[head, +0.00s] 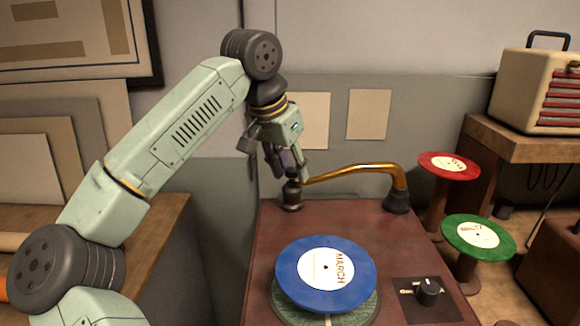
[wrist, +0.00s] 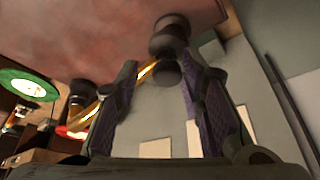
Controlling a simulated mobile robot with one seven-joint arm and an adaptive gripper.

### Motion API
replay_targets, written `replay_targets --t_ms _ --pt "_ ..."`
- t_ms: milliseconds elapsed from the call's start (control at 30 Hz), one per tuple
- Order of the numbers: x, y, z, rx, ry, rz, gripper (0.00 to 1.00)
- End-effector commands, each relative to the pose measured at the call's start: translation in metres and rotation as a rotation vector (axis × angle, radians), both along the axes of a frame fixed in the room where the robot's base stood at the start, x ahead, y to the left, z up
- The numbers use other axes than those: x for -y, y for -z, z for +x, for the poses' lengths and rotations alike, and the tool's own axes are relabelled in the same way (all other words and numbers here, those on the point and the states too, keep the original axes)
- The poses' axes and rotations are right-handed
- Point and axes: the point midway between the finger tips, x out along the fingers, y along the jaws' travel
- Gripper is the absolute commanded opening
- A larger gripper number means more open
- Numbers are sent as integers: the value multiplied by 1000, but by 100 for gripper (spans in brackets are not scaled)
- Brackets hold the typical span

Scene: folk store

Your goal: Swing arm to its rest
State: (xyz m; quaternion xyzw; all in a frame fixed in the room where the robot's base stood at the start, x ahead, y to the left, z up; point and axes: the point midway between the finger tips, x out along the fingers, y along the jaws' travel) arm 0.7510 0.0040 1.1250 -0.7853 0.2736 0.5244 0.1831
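The brass swing arm (head: 365,168) curves from its dark pivot (head: 397,201) at the back right of the red-brown cabinet. Its free end lies beside a small dark post (head: 292,195) at the back left, clear of the blue record (head: 300,283). My gripper (head: 290,176) is over that post, close to the arm's free end. In the wrist view my gripper (wrist: 160,65) has its fingers apart, with the post (wrist: 168,38) beyond the tips. The brass arm (wrist: 146,72) passes behind the left finger. I cannot tell whether its end touches the post.
The blue record lies on a turntable at the front of the cabinet, with a dark knob (head: 428,291) to its right. Red (head: 468,170) and green (head: 500,226) records rest on stands at the right. A wall is close behind.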

Motion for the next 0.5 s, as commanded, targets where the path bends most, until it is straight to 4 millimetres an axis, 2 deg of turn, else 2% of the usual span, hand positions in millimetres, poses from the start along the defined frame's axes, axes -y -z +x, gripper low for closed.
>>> replay_targets --t_ms 100,367,500 --pt "0 0 0 0 0 0 44" --pt "0 0 0 0 0 0 44" --pt "-3 -11 -3 1 -2 1 44"
